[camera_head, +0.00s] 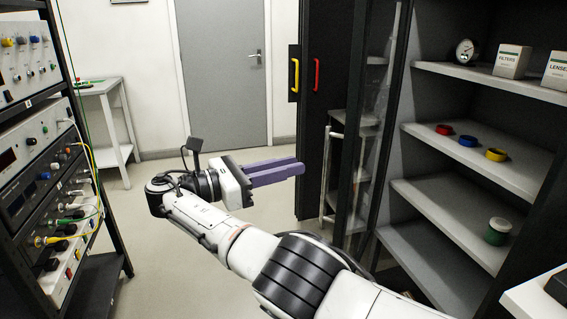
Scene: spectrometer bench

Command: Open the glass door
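The glass door (376,130) is a clear pane in a dark frame, seen at a steep angle left of the open-fronted shelves. A long pale bar handle (325,180) stands upright at its left side. The door appears swung out from the shelves, though how far I cannot tell. My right gripper (299,165) has purple fingers lying close together with nothing between them. It points right, just left of the bar handle in the picture; I see no clear contact. My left gripper is not in view.
Shelves (468,165) on the right hold boxes, a gauge, coloured rings and a jar. A dark cabinet with yellow (293,73) and red (317,75) handles stands behind. An instrument rack (40,170) is at left, a white side table (100,84) behind it. Floor between is clear.

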